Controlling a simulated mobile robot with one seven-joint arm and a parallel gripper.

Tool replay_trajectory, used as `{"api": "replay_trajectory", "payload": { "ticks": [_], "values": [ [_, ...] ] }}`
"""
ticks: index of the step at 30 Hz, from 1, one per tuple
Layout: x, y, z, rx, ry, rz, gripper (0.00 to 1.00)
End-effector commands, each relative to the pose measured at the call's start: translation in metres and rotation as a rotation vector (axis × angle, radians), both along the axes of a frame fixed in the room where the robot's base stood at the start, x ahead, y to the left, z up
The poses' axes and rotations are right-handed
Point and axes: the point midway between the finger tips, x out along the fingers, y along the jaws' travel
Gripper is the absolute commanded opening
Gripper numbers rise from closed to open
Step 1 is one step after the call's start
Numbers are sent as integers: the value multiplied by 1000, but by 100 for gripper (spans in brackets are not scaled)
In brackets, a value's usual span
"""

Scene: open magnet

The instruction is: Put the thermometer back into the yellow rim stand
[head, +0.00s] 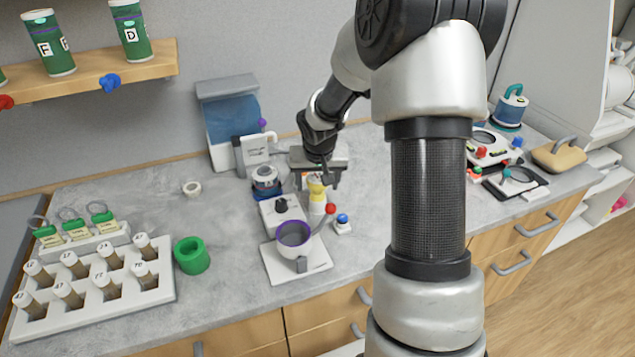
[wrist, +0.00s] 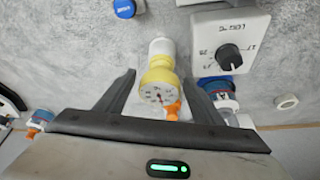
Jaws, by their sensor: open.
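A yellow piece with a round dial face, apparently the thermometer (wrist: 158,93), stands between my fingers in the wrist view. Its yellow part (head: 317,187) also shows in the head view, under my gripper. A white, round part (wrist: 161,46) adjoins the yellow; this may be the stand, but I cannot tell where thermometer and stand divide. A small orange part (wrist: 173,109) shows beside the dial. My gripper (wrist: 159,80) is open, one finger on each side of the yellow piece, with gaps visible. In the head view my gripper (head: 317,185) points down over it.
A white control box with a black knob (head: 281,206) stands close on the left, with a purple-rimmed cup (head: 293,236) in front. A green ring (head: 191,255) and vial rack (head: 155,295) lie farther left.

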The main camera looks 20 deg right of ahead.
Motion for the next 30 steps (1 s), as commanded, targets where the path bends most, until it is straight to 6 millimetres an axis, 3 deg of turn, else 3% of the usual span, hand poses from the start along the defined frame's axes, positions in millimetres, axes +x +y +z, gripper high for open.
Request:
{"api": "replay_trajectory", "payload": {
  "ticks": [18,30],
  "values": [
    [-39,12,102,-1,-3,-1,62],
    [-44,14,112,0,1,0,62]
  ]
}}
